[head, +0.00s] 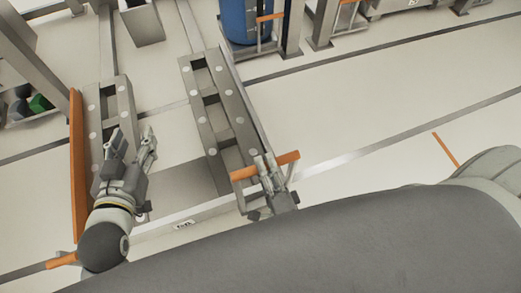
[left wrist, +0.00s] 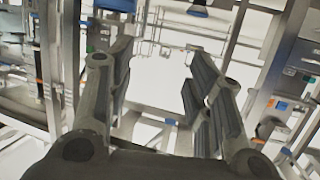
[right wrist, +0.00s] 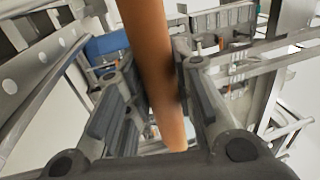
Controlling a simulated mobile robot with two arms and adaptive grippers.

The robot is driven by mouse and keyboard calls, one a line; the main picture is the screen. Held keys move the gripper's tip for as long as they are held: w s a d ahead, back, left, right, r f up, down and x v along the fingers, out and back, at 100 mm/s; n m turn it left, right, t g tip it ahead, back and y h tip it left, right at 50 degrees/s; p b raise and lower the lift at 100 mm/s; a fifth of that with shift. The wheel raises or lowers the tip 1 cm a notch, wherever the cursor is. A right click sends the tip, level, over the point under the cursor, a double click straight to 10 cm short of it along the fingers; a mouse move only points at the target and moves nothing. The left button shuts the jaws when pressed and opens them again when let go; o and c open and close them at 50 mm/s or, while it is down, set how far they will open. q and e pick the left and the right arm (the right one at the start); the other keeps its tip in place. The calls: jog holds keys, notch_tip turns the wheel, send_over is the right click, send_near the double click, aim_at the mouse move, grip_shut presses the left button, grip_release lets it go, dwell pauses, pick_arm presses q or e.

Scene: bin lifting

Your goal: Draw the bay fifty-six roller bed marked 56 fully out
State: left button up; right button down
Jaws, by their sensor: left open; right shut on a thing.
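The roller bed shows in the head view as two grey rails with pale rollers, a left rail (head: 95,105) and a right rail (head: 203,105), joined by a front beam (head: 215,205). A small plate (head: 184,225) on the beam bears a mark too small to read. My right gripper (head: 268,163) is shut on the orange handle (head: 243,173) at the beam's right end. The handle (right wrist: 152,60) runs between its pads in the right wrist view. My left gripper (head: 132,142) is open and empty above the left rail; its spread fingers show in the left wrist view (left wrist: 162,70).
An orange piece (head: 62,260) at the beam's left end is partly hidden by my left wrist. A long orange bar (head: 77,165) stands beside the left rail. A blue drum (head: 238,20) and posts stand at the back.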

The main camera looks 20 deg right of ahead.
pick_arm(q)
jog(key=f, duration=0.1)
jog(key=s+f+g, duration=0.1)
jog(key=s+a+f+g, duration=0.1)
jog(key=shift+f, duration=0.2)
pick_arm(e)
jog(key=s, duration=0.7)
jog(key=shift+f, duration=0.15)
jog(key=shift+s, duration=0.15)
jog(key=c, duration=1.7)
grip_release()
pick_arm(q)
jog(key=shift+s+d, duration=0.1)
pick_arm(e)
jog(key=o, duration=0.5)
jog(key=shift+d, duration=0.1)
pick_arm(q)
jog(key=shift+r+y, duration=0.15)
jog(key=shift+y, duration=0.15)
pick_arm(e)
jog(key=shift+s, duration=0.15)
jog(key=s+f, duration=0.2)
jog(key=s, duration=0.9)
jog(key=shift+s+d, duration=0.2)
jog(key=shift+s, duration=0.1)
pick_arm(q)
jog(key=shift+p, duration=0.4)
pick_arm(e)
jog(key=shift+w, duration=0.1)
